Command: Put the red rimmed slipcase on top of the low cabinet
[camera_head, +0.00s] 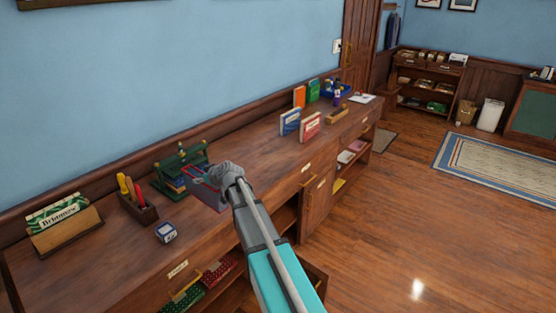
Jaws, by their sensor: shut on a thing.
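The red rimmed slipcase (206,196) shows as a dark bluish-grey box with a thin red edge, partly hidden by my gripper. My gripper (216,177) is shut on it, reaching in from the bottom right. The slipcase is over the wooden top of the long low cabinet (254,148), just right of a green rack. I cannot tell whether its underside touches the top.
The green rack (190,160) stands close behind the slipcase. A pen holder (137,202), a small blue-and-white box (166,232) and a Brightwaw sign (62,222) stand to the left. Upright books (310,126) stand farther right. Bare top lies between the rack and these books.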

